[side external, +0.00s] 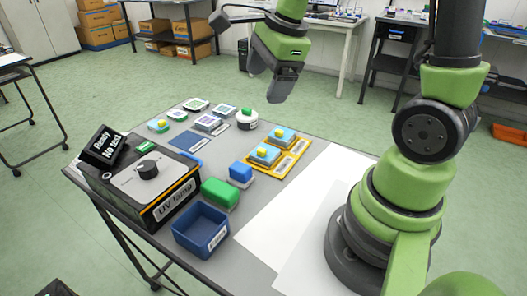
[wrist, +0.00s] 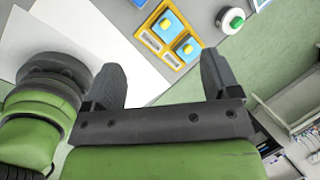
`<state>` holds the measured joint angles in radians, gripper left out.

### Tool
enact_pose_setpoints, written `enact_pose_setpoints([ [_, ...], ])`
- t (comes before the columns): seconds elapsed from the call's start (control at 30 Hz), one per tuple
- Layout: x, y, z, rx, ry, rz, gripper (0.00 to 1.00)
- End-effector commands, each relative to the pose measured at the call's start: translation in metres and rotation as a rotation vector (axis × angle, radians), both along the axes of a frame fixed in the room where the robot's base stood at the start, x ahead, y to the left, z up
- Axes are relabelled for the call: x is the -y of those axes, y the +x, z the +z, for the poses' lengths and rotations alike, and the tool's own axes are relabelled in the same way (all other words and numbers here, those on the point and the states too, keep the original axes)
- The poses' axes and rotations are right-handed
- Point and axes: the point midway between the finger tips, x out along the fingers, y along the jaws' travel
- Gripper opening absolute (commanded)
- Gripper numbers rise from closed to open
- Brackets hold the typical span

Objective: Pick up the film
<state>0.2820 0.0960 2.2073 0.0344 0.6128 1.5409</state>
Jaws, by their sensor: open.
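I cannot tell for certain which thing is the film. Two light-blue square pieces with yellow knobs, one nearer (side external: 262,157) and one farther (side external: 281,138), sit in a yellow holder (side external: 268,172). They also show in the wrist view, the left one (wrist: 165,27) and the right one (wrist: 187,48), beyond my fingers. A similar blue piece with a yellow knob (side external: 158,126) lies at the table's far left. My gripper (side external: 276,88) is open and empty, high above the far side of the table. Its two fingers stand wide apart in the wrist view (wrist: 160,68).
A UV lamp box (side external: 140,187) stands at the left. Near it are a blue bin (side external: 201,233), a green block (side external: 220,193) and a blue block (side external: 240,172). A white round pot with a green knob (side external: 247,119) stands at the back. White sheets (side external: 290,225) lie flat by my base.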

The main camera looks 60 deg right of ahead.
Motion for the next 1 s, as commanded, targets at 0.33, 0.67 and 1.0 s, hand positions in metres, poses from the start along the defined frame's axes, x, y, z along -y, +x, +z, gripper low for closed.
enact_pose_setpoints([
  [0.33,0.057,0.02,-0.095,-0.158,0.216,-0.882,0.82],
  [0.67,0.062,0.024,-0.137,-0.174,0.237,-0.988,0.82],
  [1.0,0.063,0.031,-0.166,-0.172,0.236,-0.985,0.82],
])
